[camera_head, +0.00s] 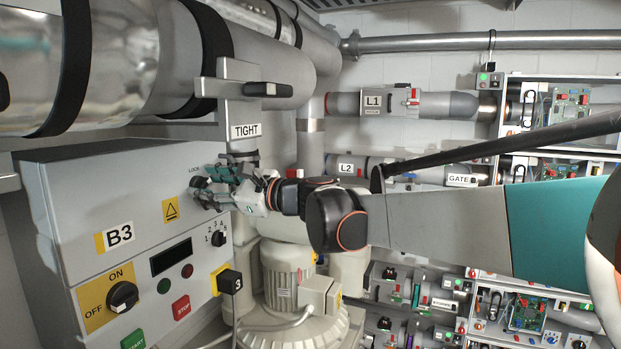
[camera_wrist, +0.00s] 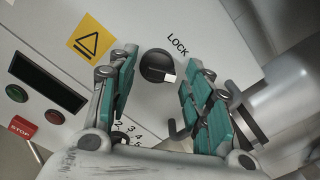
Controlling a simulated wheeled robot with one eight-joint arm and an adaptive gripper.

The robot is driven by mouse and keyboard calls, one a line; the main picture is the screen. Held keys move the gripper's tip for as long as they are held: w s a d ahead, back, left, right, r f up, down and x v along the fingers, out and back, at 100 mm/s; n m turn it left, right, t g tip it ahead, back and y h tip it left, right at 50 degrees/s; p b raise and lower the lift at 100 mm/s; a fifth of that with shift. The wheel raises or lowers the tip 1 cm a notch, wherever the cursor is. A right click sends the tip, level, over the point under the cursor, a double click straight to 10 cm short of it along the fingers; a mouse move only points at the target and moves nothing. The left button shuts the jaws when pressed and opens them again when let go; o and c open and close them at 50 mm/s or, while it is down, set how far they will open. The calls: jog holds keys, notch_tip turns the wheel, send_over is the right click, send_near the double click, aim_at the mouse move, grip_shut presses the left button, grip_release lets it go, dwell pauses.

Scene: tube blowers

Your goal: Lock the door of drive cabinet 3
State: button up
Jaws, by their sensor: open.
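Drive cabinet 3 (camera_head: 75,195) is the grey box marked B3 at the left of the head view. Its front also fills much of the wrist view (camera_wrist: 125,22). The black LOCK knob (camera_wrist: 154,66) has a white-ended pointer, turned toward the lower right of the wrist view, away from the LOCK label (camera_wrist: 177,43). My gripper (camera_head: 222,190) is open at the panel's upper right and hides the knob in the head view. In the wrist view its teal fingers lie either side of the knob, with gaps; I cannot tell the remaining depth.
A motor (camera_head: 288,270) stands below.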

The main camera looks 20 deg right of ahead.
jog(key=shift+s+d+r, duration=0.1)
jog(key=shift+s, duration=0.2)
jog(key=shift+c, duration=0.2)
jog(key=c, duration=1)
jog(key=shift+n, duration=0.4)
jog(key=n+b, duration=0.1)
jog(key=n, duration=0.3)
jog(key=shift+n+b, duration=0.3)
jog(key=shift+b, duration=0.1)
jog(key=n, duration=0.3)
jog(key=n+b, duration=0.1)
jog(key=n, duration=0.1)
jog(key=shift+s+a+n, duration=0.1)
jog(key=shift+a+n, duration=0.1)
jog(key=shift+n, duration=0.2)
jog(key=o, duration=1)
